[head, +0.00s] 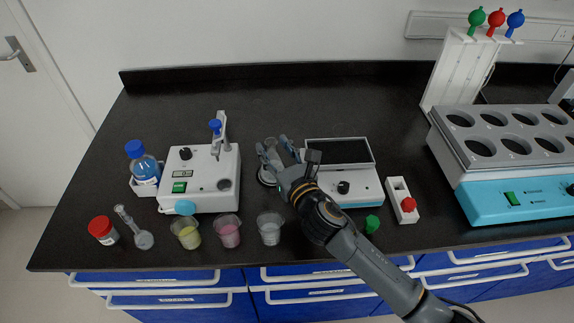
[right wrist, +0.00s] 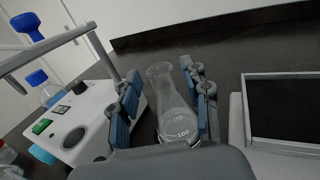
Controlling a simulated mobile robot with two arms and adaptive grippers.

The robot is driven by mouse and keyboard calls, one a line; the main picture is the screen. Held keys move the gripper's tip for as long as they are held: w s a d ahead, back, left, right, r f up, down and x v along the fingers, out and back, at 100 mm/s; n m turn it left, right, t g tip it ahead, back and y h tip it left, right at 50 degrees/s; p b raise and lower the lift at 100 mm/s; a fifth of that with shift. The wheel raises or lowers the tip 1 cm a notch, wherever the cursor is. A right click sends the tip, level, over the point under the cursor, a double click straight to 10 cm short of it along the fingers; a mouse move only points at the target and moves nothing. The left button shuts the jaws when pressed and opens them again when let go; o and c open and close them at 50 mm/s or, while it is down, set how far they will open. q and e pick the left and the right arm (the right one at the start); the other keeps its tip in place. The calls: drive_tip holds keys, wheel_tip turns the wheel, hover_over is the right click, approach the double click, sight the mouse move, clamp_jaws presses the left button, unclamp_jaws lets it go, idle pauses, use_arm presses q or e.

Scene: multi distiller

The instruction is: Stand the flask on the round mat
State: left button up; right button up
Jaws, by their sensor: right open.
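A clear conical flask (head: 272,155) stands upright between the white hotplate-like device and the flat-topped device. In the right wrist view the flask (right wrist: 172,108) shows graduation marks and stands between my fingers. My right gripper (head: 275,146) is open, with one finger on each side of the flask; it also shows in the right wrist view (right wrist: 161,75). A small round pale-edged patch (head: 265,179), which looks like the round mat, shows under the flask. The gripper partly hides it, so I cannot tell the exact contact. My left gripper is not in view.
The white device (head: 212,178) with a stand is left of the flask; the flat-topped device (head: 350,183) is right. A blue-capped bottle (head: 145,167) stands left. Bare black counter (head: 270,105) lies behind.

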drive_tip(key=v, duration=1)
drive_tip(key=shift+b, duration=0.4)
